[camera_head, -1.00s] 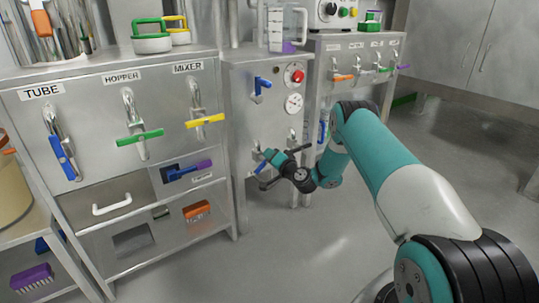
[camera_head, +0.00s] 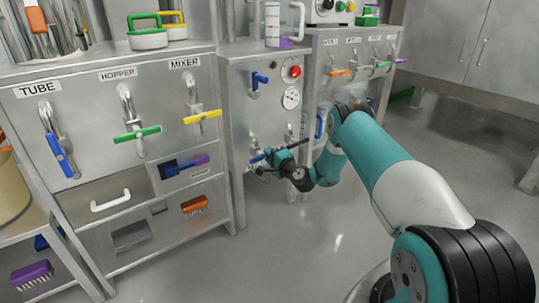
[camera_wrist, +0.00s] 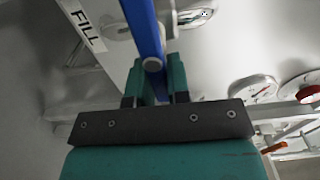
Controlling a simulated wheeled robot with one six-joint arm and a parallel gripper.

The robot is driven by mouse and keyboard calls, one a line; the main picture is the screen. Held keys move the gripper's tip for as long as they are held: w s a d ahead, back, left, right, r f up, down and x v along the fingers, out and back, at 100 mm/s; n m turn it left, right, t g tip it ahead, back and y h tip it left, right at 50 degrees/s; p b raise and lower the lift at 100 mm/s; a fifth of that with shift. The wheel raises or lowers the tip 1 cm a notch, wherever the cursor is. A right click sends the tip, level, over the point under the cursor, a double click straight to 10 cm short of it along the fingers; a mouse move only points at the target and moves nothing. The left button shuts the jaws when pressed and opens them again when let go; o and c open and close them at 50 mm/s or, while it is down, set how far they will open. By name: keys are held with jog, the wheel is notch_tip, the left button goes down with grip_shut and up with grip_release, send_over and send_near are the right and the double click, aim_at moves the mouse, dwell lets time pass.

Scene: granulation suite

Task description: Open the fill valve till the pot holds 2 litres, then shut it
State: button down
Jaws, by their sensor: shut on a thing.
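The fill valve's blue lever (camera_wrist: 146,30) runs up the wrist view beside a FILL label (camera_wrist: 83,22). My gripper (camera_wrist: 156,78) is shut on it, with a teal finger on either side. In the head view, my gripper (camera_head: 268,156) is low on the narrow middle cabinet, and a bit of the blue lever (camera_head: 256,159) shows beside it. A clear graduated pot (camera_head: 272,25) with a handle stands on top of this cabinet. I cannot read its liquid level.
The floor (camera_head: 300,255) in front is clear.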

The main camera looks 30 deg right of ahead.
jog(key=shift+f, duration=0.1)
dwell(0.3)
jog(key=c, duration=1.1)
grip_release()
jog(key=shift+s, duration=0.15)
jog(key=shift+s+d+p, duration=0.15)
jog(key=shift+s+p, duration=4.15)
jog(key=shift+p, duration=1.9)
jog(key=shift+s+d+p, duration=0.1)
jog(key=shift+s+p, duration=4.2)
jog(key=shift+p, duration=1.85)
